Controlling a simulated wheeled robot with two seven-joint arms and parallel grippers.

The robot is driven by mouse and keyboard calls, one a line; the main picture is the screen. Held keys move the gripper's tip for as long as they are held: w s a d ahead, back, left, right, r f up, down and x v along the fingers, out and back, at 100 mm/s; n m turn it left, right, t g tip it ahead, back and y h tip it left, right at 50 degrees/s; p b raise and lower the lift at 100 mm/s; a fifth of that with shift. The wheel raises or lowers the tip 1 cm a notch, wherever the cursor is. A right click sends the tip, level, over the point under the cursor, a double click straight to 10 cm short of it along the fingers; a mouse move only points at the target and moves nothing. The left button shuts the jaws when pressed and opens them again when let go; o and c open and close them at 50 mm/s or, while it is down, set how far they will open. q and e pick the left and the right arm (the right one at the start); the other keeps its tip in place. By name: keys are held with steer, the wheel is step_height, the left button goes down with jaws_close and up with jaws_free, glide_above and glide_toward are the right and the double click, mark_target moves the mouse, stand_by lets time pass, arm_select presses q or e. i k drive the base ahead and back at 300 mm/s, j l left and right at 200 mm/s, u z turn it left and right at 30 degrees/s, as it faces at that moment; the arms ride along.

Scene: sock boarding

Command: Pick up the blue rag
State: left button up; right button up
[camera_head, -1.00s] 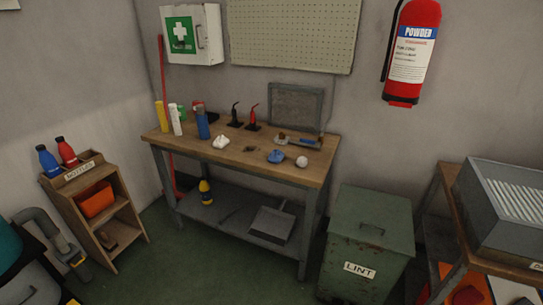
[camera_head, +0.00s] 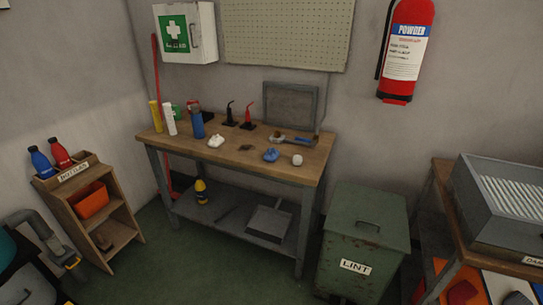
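The blue rag (camera_head: 271,155) is a small crumpled blue lump on the wooden top of the workbench (camera_head: 228,164), toward its front right. A small whitish ball-like thing (camera_head: 297,160) lies just right of it. A white crumpled cloth (camera_head: 216,141) lies farther left on the same top. Neither of my grippers shows clearly in the head view. A grey and black piece with a yellow part at the lower left edge cannot be told for certain.
A green lint bin (camera_head: 364,240) stands right of the bench. A wooden bottle shelf (camera_head: 95,215) stands at the left. Bottles and a blue-handled tool (camera_head: 292,140) are on the bench top. Green floor (camera_head: 170,262) is open in front of the bench.

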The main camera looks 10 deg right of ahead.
mark_target(272, 154)
steer(key=i+j+z, duration=0.25)
steer(key=i, duration=0.25)
steer(key=i+j+z, duration=0.25)
steer(key=i+j, duration=0.2)
